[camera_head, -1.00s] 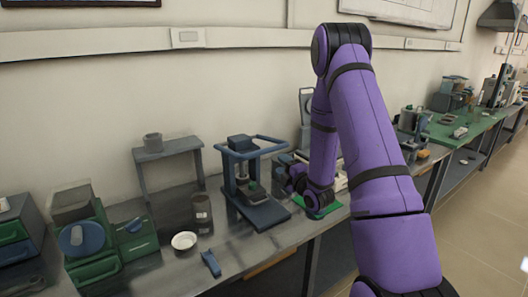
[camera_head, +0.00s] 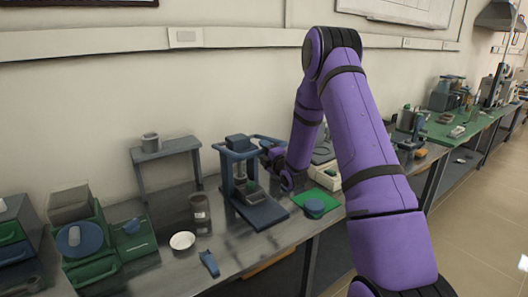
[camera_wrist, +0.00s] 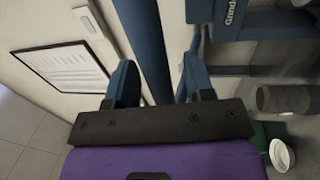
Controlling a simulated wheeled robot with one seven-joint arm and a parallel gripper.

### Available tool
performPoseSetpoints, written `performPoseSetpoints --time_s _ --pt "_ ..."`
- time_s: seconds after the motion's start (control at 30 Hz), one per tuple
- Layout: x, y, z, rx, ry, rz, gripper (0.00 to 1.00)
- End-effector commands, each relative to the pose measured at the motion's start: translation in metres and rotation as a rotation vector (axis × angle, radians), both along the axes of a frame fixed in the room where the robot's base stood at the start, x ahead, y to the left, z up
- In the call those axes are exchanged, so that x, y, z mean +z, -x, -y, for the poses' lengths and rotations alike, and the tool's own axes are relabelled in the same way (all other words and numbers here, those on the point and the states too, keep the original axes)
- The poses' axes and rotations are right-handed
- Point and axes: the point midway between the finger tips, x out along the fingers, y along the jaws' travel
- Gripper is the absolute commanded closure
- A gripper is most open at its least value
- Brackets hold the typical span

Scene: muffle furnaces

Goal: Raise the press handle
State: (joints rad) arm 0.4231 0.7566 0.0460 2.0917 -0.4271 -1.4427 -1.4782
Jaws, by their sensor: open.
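The press (camera_head: 240,190) stands on the grey bench as a dark blue frame on a flat base. Its blue handle (camera_head: 226,151) is a bar frame around the top, roughly level, partly hidden behind my gripper on the right. My gripper (camera_head: 267,156) is at the right side of the press, close to the handle's right arm. In the wrist view my gripper (camera_wrist: 158,76) is open, with two blue fingers apart. A long blue bar (camera_wrist: 146,40), apparently part of the handle, runs between the fingers; contact cannot be made out.
A blue round lid (camera_head: 314,207) sits on a green mat (camera_head: 331,204) to the right. A small stand (camera_head: 166,148) is behind on the left.

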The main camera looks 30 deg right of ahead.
Motion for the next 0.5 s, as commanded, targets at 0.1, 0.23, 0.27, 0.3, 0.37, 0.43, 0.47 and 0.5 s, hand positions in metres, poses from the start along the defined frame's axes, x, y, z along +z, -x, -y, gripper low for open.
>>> performPoseSetpoints --time_s 0.1,0.23,0.27,0.3,0.37,0.43,0.47,0.5 --pt "0.0000 0.0001 -0.0001 0.000 0.000 0.000 0.52" --pt "0.0001 0.0002 0.0000 0.000 0.000 0.000 0.77" --pt "0.0001 0.0002 -0.0001 0.000 0.000 0.000 0.84" --pt "0.0000 0.0002 0.0000 0.000 0.000 0.000 0.93" --pt "0.0000 0.0002 -0.0001 0.000 0.000 0.000 1.00" --pt "0.0000 0.0003 -0.0001 0.000 0.000 0.000 1.00" --pt "0.0001 0.0003 -0.0001 0.000 0.000 0.000 1.00" --pt "0.0003 0.0002 -0.0001 0.000 0.000 -0.001 1.00"
